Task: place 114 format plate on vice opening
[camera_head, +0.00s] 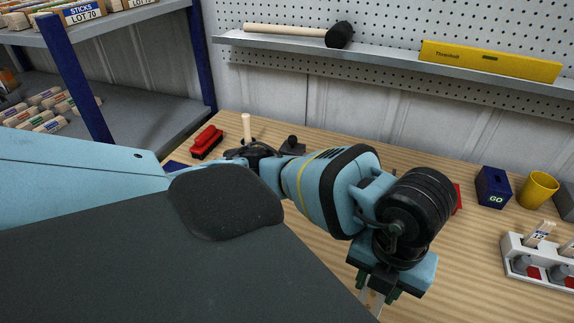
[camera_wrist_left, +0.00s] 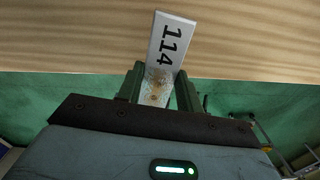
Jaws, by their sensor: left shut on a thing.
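My left gripper (camera_head: 378,287) is at the lower middle of the head view, above the wooden bench. It is shut on a flat pale plate (camera_head: 372,302) that points downward. In the left wrist view the fingers (camera_wrist_left: 158,88) grip the plate from both sides. The 114 format plate (camera_wrist_left: 171,42) shows a black "114" and has brownish marks near the fingers. I cannot make out the vice with certainty in either view; my arm hides much of the bench. My right gripper is not in view.
On the wooden bench (camera_head: 325,245) stand a blue "GO" box (camera_head: 493,188), a yellow cup (camera_head: 538,190) and a white rack (camera_head: 536,268) at the right. A red object (camera_head: 206,141) lies back left. A shelf above holds a mallet (camera_head: 340,35) and a yellow level (camera_head: 490,61).

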